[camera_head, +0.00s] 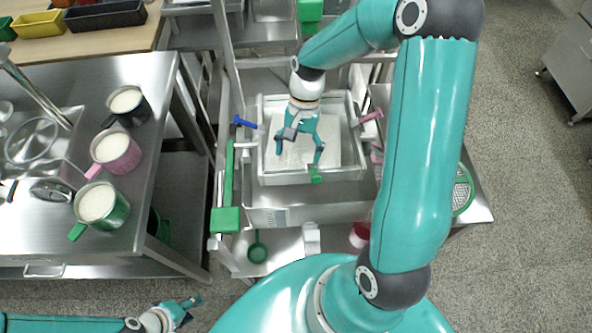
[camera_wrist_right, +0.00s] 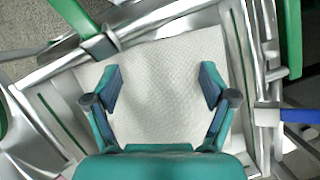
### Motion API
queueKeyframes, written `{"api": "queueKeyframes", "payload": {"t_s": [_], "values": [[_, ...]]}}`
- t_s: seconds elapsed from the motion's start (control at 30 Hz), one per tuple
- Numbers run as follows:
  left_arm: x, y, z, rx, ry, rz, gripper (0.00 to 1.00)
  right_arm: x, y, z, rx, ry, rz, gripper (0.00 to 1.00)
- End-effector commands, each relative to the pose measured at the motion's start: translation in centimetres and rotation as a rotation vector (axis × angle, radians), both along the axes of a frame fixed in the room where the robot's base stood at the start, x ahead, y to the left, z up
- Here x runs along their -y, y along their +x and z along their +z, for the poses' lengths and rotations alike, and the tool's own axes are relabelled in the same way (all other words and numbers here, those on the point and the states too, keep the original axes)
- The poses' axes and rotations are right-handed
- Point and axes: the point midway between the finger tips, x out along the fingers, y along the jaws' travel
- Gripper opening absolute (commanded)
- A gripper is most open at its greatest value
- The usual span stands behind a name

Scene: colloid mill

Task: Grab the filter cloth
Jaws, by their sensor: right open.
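The filter cloth (camera_head: 328,152) is a white sheet lying flat in a metal tray or frame (camera_head: 262,178) at the centre of the head view. In the right wrist view the cloth (camera_wrist_right: 160,55) shows a dimpled surface and fills the space between my fingers. My right gripper (camera_head: 300,160) is open and empty over the cloth, fingers pointing down; in the wrist view its fingertips (camera_wrist_right: 160,78) are wide apart. Whether they touch the cloth I cannot tell. My left gripper (camera_head: 190,306) is low at the left, away from the cloth, and its finger gap is unclear.
Green, pink and black-handled mugs with white contents (camera_head: 104,202) stand on the steel table (camera_head: 165,130) at left. A blue handle (camera_head: 243,122) and a pink handle (camera_head: 371,116) flank the frame. A green ladle (camera_head: 257,247) lies on a lower shelf.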

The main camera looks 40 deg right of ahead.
Motion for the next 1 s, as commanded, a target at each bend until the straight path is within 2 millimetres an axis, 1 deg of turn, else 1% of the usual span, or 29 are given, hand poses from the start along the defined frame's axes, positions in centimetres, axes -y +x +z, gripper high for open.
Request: {"api": "queueKeyframes", "payload": {"t_s": [0.03,0.2,0.67,0.93,0.97,1.0], "values": [[0.0,0.0,-0.8,0.000,0.000,0.000,0.40,-0.2,-0.1,-0.9,0.000,0.000,0.001,0.83],[0.0,0.0,-1.4,0.000,0.000,0.000,0.40,-0.5,-0.3,-1.7,-0.001,0.000,0.000,0.83],[0.0,0.0,-1.5,0.000,0.000,0.000,0.40,-0.6,-0.3,-1.8,0.000,0.000,0.000,0.83],[0.0,0.0,-2.2,0.000,0.000,0.000,0.40,-0.8,-0.5,-2.6,-0.001,0.000,0.000,0.83],[0.0,0.0,-2.2,0.000,0.000,0.000,0.40,-0.8,-0.5,-2.6,0.000,0.000,0.000,0.83],[0.0,0.0,-2.0,0.000,0.000,0.000,0.40,-0.8,-0.5,-2.4,0.000,0.000,-0.001,0.79]]}}
